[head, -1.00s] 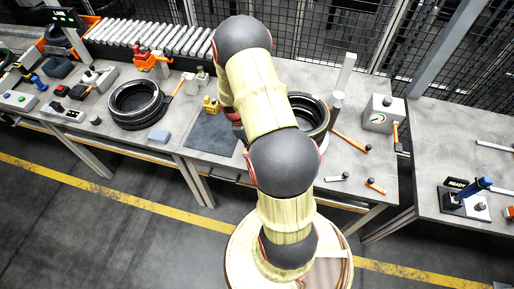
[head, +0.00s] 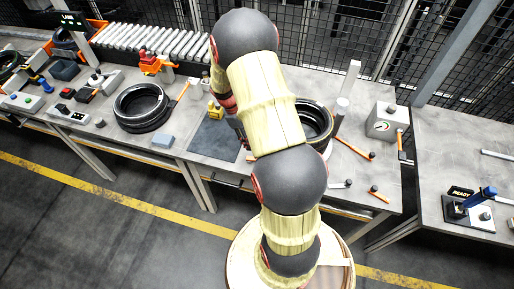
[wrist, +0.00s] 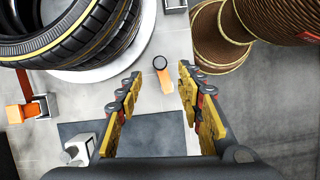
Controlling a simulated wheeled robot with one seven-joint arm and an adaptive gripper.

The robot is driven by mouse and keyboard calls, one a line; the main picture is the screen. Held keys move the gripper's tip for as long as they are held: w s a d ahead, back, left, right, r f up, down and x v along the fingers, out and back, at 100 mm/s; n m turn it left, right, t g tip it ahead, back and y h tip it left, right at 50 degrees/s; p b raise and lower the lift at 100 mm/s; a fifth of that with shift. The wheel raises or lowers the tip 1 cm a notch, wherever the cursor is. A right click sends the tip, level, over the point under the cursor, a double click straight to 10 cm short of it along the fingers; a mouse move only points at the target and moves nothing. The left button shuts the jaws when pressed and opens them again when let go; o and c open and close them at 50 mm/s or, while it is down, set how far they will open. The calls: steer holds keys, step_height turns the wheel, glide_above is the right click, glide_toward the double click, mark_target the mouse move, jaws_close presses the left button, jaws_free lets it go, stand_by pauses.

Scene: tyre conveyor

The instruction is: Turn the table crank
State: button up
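My gripper (wrist: 160,75) is open and empty. Its two yellow-and-black fingers stand on either side of the crank, apart from it as seen in this view; the height gap cannot be told. In the head view my arm hides most of the gripper and the crank. A black tyre (wrist: 75,40) with a yellow line rests on a pale round plate at the upper left of the wrist view.
In the head view a second tyre (head: 142,107) lies left on the workbench (head: 185,118). A dark mat (head: 212,141) lies beside my arm. A gauge box (head: 384,121) and orange-handled tools (head: 355,148) stand right. A roller conveyor (head: 150,35) runs behind, before mesh fencing.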

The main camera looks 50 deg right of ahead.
steer(key=shift+v, duration=1.5)
steer(key=s+a+r+m+t+b, duration=0.1)
steer(key=s+a+r+t+b, duration=0.2)
steer(key=a+r, duration=0.8)
steer(key=s+a+r+m+t+y+b, duration=0.1)
steer(key=s+a+r+m+t+b, duration=0.1)
steer(key=s+a+r+t+b, duration=0.2)
steer(key=s+a+r+t, duration=0.1)
steer(key=a+r, duration=0.3)
steer(key=a, duration=0.3)
steer(key=s+a+r+t, duration=0.2)
steer(key=a+r, duration=0.2)
steer(key=a, duration=0.4)
steer(key=shift+m, duration=0.3)
steer(key=shift+s, duration=0.15)
steer(key=shift+c, duration=0.9)
steer(key=shift+d, duration=0.15)
